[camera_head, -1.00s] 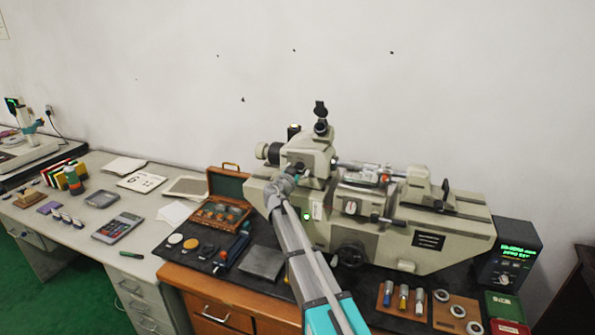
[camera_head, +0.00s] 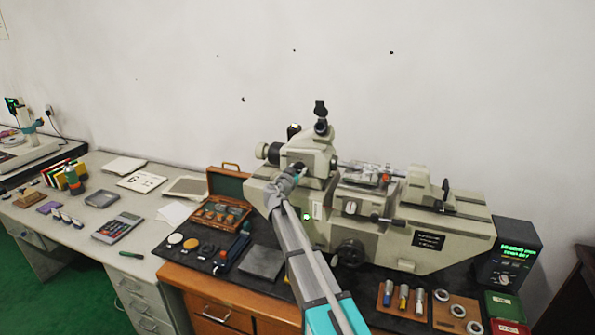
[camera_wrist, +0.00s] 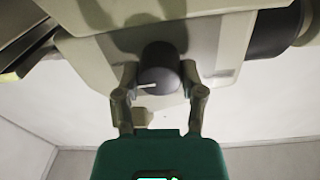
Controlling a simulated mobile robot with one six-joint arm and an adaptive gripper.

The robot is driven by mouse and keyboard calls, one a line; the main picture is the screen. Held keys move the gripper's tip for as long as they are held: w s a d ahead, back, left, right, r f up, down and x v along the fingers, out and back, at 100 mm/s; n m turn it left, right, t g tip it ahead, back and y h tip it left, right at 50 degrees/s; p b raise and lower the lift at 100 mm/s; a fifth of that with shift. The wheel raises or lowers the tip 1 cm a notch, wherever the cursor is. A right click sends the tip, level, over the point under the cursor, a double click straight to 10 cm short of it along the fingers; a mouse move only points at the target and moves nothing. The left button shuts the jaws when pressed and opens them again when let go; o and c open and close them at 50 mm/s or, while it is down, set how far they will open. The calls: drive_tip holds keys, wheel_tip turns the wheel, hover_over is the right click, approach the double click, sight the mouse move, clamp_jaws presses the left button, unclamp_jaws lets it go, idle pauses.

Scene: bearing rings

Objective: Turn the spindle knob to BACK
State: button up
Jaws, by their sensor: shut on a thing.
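The spindle knob (camera_wrist: 158,62) is a round black knob with a white pointer line, on the underside of a pale housing in the wrist view. The line points to the left in that view. My gripper (camera_wrist: 159,76) has one finger on each side of the knob and is shut on it. No BACK label can be read. In the head view my gripper (camera_head: 288,180) is at the left part of the large beige measuring machine (camera_head: 450,240), below its eyepiece head. There my arm hides most of the knob.
A display box (camera_head: 507,255) with green text stands right of the machine. A wooden block with rings (camera_head: 458,310) and a block with small cylinders (camera_head: 402,300) lie in front. An open wooden case (camera_head: 228,190) and a grey plate (camera_head: 261,262) lie left of my arm.

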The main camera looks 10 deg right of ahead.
drive_tip(key=n, duration=1.3)
drive_tip(key=shift+n+t+b, duration=0.3)
drive_tip(key=shift+n+b, duration=0.05)
drive_tip(key=shift+n, duration=1.95)
drive_tip(key=o, duration=1.2)
drive_tip(key=shift+f, duration=0.1)
drive_tip(key=shift+c, duration=0.2)
drive_tip(key=shift+m, duration=0.5)
